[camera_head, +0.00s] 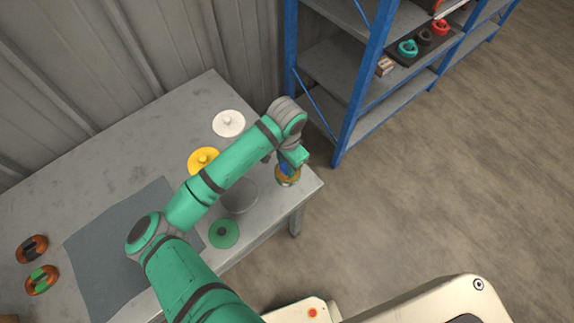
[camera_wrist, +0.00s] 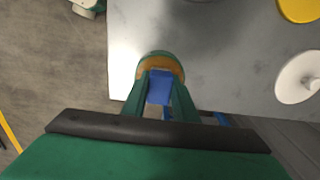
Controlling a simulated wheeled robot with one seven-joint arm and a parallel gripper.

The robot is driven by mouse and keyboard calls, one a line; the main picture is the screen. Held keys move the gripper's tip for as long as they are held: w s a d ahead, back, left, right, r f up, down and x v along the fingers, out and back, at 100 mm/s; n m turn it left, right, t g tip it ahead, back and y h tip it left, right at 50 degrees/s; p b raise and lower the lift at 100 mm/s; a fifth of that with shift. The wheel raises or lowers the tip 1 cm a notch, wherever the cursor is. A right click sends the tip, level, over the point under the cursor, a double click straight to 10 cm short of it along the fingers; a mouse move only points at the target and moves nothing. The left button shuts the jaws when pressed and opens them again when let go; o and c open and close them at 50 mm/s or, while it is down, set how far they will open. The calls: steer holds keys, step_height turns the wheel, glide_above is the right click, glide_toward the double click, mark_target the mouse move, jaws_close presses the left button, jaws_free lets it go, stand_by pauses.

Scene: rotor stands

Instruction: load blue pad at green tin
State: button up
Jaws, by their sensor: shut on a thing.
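My gripper (camera_wrist: 158,92) is shut on the blue pad (camera_wrist: 159,86), a blue block set in a copper-coloured curved body. It also shows in the head view (camera_head: 287,170), where my gripper holds it near the table's right corner. In the wrist view the fingers stand on both sides of the blue block. The green tin (camera_head: 223,233), a flat green disc with a dark grey centre, lies near the table's front edge, left of and nearer than my gripper. I do not make out the green tin in the wrist view.
On the grey table (camera_head: 120,150) are a white disc (camera_head: 229,123), a yellow disc (camera_head: 203,161) and a grey disc (camera_head: 239,197). Two copper pieces with black (camera_head: 32,249) and green (camera_head: 42,280) pads lie at left, beside a dark mat (camera_head: 100,255). A blue-framed shelf (camera_head: 360,90) stands behind.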

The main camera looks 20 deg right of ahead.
steer(key=shift+r, duration=3.45)
